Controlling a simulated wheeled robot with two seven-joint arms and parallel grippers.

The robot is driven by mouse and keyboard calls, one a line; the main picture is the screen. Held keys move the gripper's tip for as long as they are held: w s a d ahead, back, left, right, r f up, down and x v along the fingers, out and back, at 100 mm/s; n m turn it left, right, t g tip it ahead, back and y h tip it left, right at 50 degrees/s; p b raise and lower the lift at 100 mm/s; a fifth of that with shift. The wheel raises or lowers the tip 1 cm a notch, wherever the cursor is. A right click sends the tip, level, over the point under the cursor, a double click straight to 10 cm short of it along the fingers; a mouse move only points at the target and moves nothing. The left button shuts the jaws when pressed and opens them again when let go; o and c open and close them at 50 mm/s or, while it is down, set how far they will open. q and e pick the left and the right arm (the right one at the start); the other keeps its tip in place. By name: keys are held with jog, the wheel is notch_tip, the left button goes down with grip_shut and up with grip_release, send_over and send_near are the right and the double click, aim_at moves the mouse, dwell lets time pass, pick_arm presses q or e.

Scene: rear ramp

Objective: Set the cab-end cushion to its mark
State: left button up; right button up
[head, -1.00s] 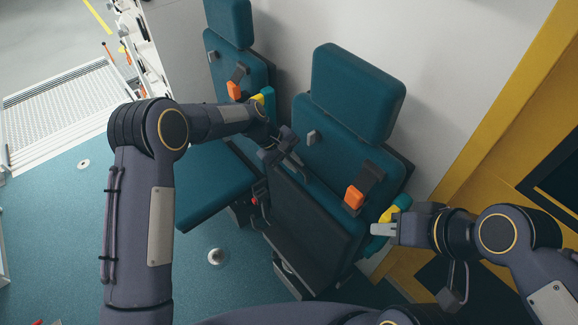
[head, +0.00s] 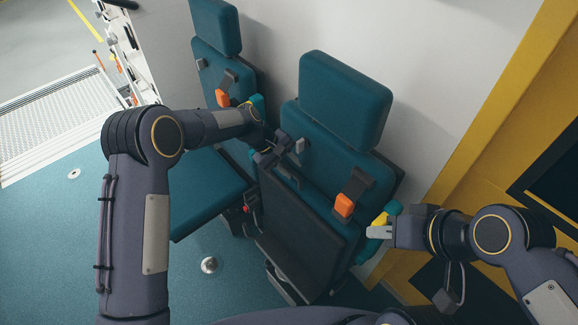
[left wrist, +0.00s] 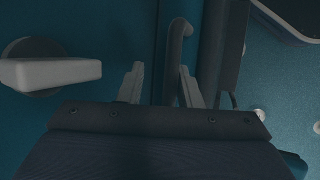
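Two teal fold-down seats stand along the wall; I cannot tell for sure which cushion is the cab-end one. The nearer seat's cushion (head: 300,212) is tipped up against its backrest (head: 345,100), dark underside outward. The farther seat's cushion (head: 208,190) lies folded down. My left gripper (head: 285,160) is at the nearer cushion's upper edge; in the left wrist view (left wrist: 161,88) its fingers are apart, with a grey hooked bar (left wrist: 178,50) showing beyond and between them. My right gripper (head: 380,232) is beside the nearer seat's right side, by a yellow-and-teal piece (head: 388,214); its finger gap is not visible.
A grey lever (head: 300,146) is on the nearer backrest, and shows beside the left gripper in the left wrist view (left wrist: 50,72). Orange buckles (head: 344,205) hang on both seats. A round floor fitting (head: 209,265) is in front. Teal floor at left is clear up to the ramp (head: 60,125).

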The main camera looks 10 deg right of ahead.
pick_arm(q)
jog(key=shift+s+a+f, duration=0.2)
jog(key=shift+s+f, duration=0.05)
jog(key=shift+f, duration=0.05)
jog(key=shift+w+a+r, duration=0.1)
jog(key=shift+a+r, duration=0.05)
jog(key=shift+r, duration=0.05)
jog(key=b+v, duration=0.1)
jog(key=v, duration=0.6)
jog(key=shift+w+r, duration=0.15)
jog(key=shift+r, duration=0.25)
